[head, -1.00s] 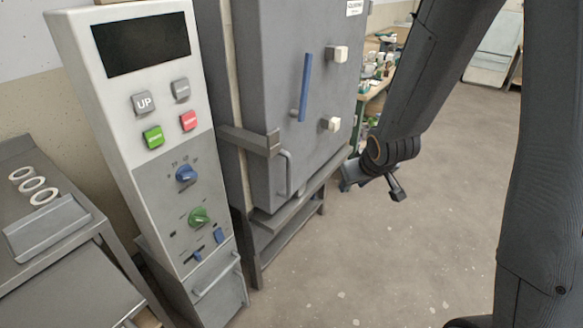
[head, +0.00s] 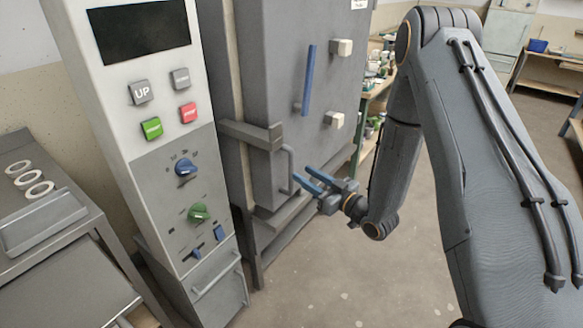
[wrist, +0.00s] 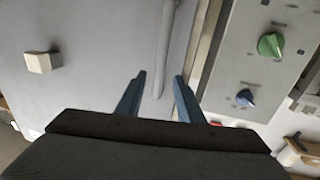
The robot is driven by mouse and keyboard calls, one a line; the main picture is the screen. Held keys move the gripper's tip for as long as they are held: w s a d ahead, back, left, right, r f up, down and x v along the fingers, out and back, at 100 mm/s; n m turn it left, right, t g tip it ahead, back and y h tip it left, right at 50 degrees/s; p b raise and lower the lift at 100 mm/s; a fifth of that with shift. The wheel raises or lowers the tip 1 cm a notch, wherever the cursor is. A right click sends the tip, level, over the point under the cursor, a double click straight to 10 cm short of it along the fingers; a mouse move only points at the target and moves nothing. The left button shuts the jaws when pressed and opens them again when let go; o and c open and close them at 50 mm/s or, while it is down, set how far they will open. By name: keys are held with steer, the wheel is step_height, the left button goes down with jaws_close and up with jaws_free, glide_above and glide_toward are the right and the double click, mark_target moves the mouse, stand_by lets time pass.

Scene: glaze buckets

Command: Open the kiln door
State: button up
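The kiln (head: 215,80) stands at the centre of the head view, with its grey door (head: 270,60) looking shut. A grey bar handle (head: 288,168) is low on the door's left edge; it also shows in the wrist view (wrist: 166,45). My gripper (head: 303,177) is just right of the handle, its two blue fingers apart and pointing at it. In the wrist view my gripper (wrist: 159,76) is open, and the bar's end appears between the fingers. I cannot tell whether they reach around it. A blue lever (head: 307,80) stands upright on the door.
The control panel (head: 158,130) with knobs and buttons stands close left of the kiln. A grey bracket (head: 252,136) crosses above the handle. Pale blocks (head: 341,47) stick out of the door. The floor (head: 330,285) in front is clear.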

mark_target(293, 168)
steer(key=p+x, duration=0.1)
steer(key=x, duration=0.6)
jaws_close()
